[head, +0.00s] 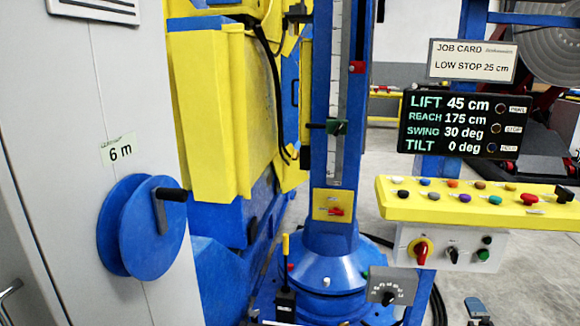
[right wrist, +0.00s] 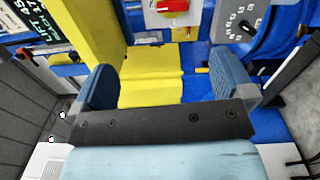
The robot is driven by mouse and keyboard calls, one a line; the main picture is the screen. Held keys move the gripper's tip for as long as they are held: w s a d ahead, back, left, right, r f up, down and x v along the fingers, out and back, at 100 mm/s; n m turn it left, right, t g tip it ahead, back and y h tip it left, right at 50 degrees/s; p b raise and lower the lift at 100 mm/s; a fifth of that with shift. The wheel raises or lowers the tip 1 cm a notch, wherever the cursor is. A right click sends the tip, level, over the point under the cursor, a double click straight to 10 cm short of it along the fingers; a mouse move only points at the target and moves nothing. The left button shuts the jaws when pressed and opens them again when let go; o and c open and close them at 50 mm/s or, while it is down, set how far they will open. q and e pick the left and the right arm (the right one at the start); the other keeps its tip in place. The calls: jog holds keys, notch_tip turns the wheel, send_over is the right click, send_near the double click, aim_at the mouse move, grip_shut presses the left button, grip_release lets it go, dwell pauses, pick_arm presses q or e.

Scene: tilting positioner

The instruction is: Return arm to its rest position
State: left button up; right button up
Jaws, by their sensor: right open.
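My right gripper (right wrist: 166,80) shows in the right wrist view with its two blue-grey fingers wide apart and nothing between them. Beyond the fingers are yellow and blue machine surfaces; I cannot tell how far off they are. The display (head: 458,122) reads lift 45 cm, reach 175 cm, swing 30 deg, tilt 0 deg. A job card (head: 472,60) above it reads low stop 25 cm.
A yellow button panel (head: 480,203) juts out at the right above a box with a red switch (head: 421,250). A dial plate (head: 392,287) sits lower. A grey cabinet with a blue crank wheel (head: 125,228) fills the left. Floor shows at the right.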

jog(key=d+r+n, duration=0.4)
jog(key=d+r, duration=0.3)
jog(key=d, duration=0.4)
jog(key=s+a+f+m+g+y, duration=0.5)
jog(key=s+a+f, duration=0.4)
jog(key=s+a, duration=0.5)
jog(key=s+a+f+m+g+y, duration=0.25)
jog(key=s+a+f+m, duration=0.55)
jog(key=s+a, duration=0.55)
jog(key=a+r+m, duration=0.1)
jog(key=a+m, duration=0.3)
jog(key=a, duration=0.6)
pick_arm(q)
notch_tip(320, 180, up, 16)
jog(key=a+y+p, duration=0.1)
jog(key=a+p, duration=0.1)
jog(key=p, duration=2.3)
jog(key=shift+s+r+g, duration=0.2)
jog(key=shift+s+g, duration=0.1)
jog(key=shift+s, duration=0.15)
pick_arm(e)
notch_tip(320, 180, up, 17)
jog(key=d, duration=0.1)
jog(key=shift+s+d+m, duration=0.15)
jog(key=shift+s+m, duration=0.1)
jog(key=shift+m, duration=0.05)
